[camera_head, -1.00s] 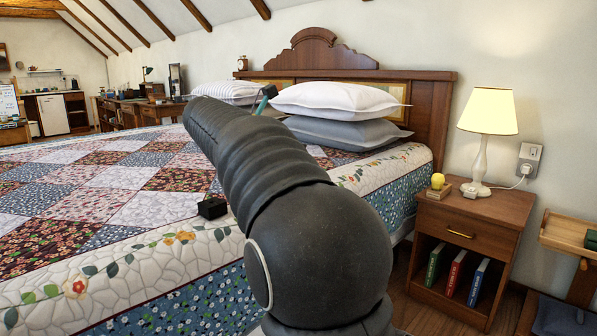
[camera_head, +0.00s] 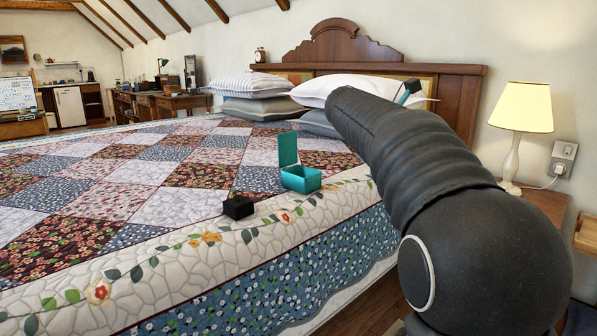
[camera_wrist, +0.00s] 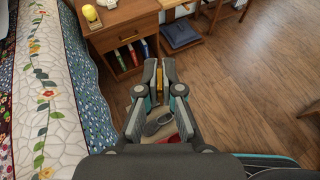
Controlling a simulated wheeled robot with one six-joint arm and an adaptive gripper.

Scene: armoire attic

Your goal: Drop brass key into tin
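The teal tin (camera_head: 301,181) stands on the quilt near the bed's side, its lid raised. In the wrist view my gripper (camera_wrist: 159,64) points out over the wooden floor beside the bed. Its fingers are close together around a narrow brass-coloured piece (camera_wrist: 159,82), which looks like the brass key; only part of it shows. The tin is outside the wrist view.
A small black box (camera_head: 238,207) sits on the quilt left of the tin. Pillows (camera_head: 255,106) lie by the headboard. The nightstand (camera_wrist: 118,28) with books stands beside the bed. Slippers (camera_wrist: 157,122) lie on the floor below my gripper.

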